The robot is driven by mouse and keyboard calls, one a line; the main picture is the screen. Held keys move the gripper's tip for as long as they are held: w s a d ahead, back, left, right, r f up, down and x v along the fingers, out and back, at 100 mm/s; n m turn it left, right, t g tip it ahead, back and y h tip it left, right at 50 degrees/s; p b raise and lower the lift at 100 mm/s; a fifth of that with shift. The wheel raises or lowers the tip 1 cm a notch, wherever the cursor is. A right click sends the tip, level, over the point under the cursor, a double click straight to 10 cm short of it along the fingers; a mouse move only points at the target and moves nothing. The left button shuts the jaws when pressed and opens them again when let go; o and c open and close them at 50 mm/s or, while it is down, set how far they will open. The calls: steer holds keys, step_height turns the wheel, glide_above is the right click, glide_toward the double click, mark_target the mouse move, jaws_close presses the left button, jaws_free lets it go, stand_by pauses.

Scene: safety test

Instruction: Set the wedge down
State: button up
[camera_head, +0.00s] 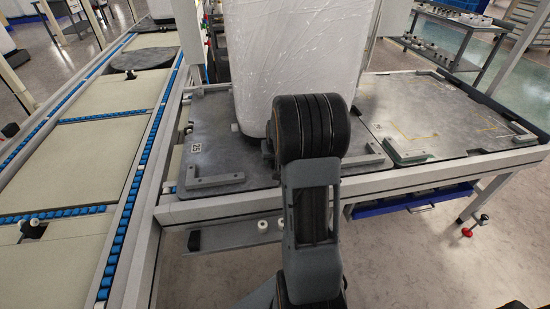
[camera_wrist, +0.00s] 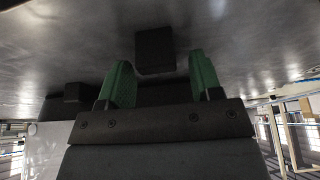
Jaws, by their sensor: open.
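The wedge appears to be the small dark block (camera_wrist: 155,50) in the wrist view, resting against the grey metal surface (camera_wrist: 60,45). My gripper (camera_wrist: 160,68) has two green fingers spread apart, one at each side of the block's near end. Gaps show between the fingers and the block, so it is not clamped. Its sloped shape cannot be made out. In the head view my arm hides the gripper and the block.
A tall white wrapped load (camera_head: 290,50) stands on a grey plate (camera_head: 210,130) with corner brackets. A second dark block (camera_wrist: 78,92) shows left of the fingers. A conveyor (camera_head: 90,150) runs along the left. An empty grey plate (camera_head: 440,110) lies at right.

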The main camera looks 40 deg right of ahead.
steer(key=p+v, duration=0.2)
steer(key=v, duration=0.9)
steer(key=s+a+r+n+y, duration=0.1)
steer(key=s+a+n, duration=0.1)
steer(key=s+a, duration=0.5)
steer(key=s+a+r+n+g, duration=0.1)
steer(key=s+a, duration=0.5)
steer(key=a, duration=0.8)
steer(key=shift+s+r+n+y, duration=0.4)
steer(key=shift+r+n, duration=0.15)
steer(key=shift+n, duration=0.55)
